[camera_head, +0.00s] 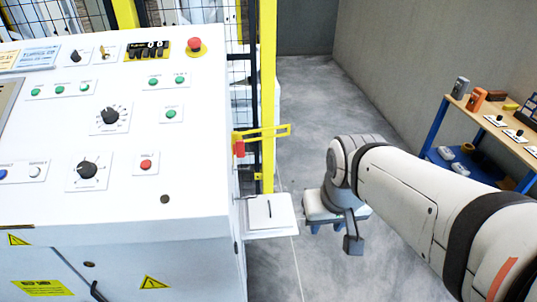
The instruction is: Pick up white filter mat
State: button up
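My arm reaches in from the right, and its wrist hangs over a low stand with blue legs. My gripper (353,244) is a small dark grey shape below the wrist, and its fingers are too small to make out. A white, flat top (314,208) shows on the stand, partly hidden behind my wrist. I cannot tell whether this is the white filter mat or just the stand's surface. No other clear filter mat shows.
A large white control cabinet (140,190) with knobs and buttons fills the left. A small white shelf (270,216) juts from its right side. A yellow post (267,100) stands behind. A workbench (493,127) with tools is at the right. Grey floor lies open between.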

aim_at(266, 211)
jog(key=z, duration=2.2)
jog(key=i, duration=1.75)
jog(key=u, duration=0.1)
jog(key=k, duration=0.15)
jog(key=u, duration=3.25)
jog(key=i, duration=0.95)
jog(key=u, duration=0.1)
